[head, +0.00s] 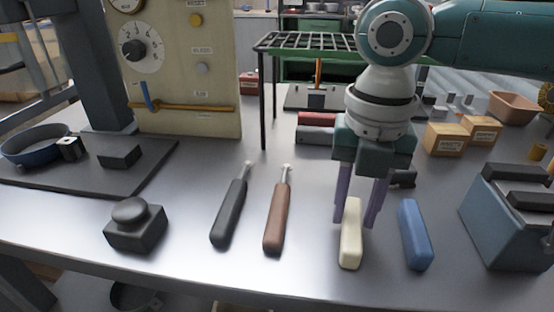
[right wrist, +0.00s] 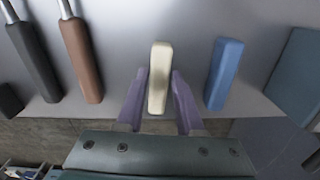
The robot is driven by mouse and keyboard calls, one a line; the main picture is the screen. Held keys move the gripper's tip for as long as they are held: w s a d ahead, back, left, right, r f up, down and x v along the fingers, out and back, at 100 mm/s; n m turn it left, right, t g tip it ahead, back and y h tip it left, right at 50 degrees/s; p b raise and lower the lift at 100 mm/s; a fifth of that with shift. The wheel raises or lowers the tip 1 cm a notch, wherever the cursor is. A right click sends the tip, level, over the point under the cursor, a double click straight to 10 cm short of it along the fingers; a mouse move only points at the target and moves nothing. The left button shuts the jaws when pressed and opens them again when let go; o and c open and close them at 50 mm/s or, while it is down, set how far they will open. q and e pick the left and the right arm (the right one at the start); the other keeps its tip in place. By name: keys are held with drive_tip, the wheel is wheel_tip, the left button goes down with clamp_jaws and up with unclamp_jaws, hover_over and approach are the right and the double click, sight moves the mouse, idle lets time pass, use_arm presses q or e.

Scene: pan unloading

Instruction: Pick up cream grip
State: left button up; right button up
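The cream grip (head: 350,240) is a pale rounded bar lying on the grey metal table near its front edge. My right gripper (head: 359,217) is over it, pointing down, with its purple fingers apart. In the right wrist view the cream grip (right wrist: 159,80) lies between the two open fingers (right wrist: 158,85), with a narrow gap on each side. The fingers do not appear closed on it. How far the fingertips are above the table is hard to tell. My left gripper does not show in either view.
A blue grip (head: 415,235) lies just right of the cream one. A brown-handled tool (head: 278,215) and a black-handled tool (head: 230,212) lie to the left. A blue-grey box (head: 510,215) stands at the right. A black knobbed block (head: 135,230) sits at the front left.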

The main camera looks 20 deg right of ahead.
clamp_jaws()
drive_tip(key=shift+r, duration=0.15)
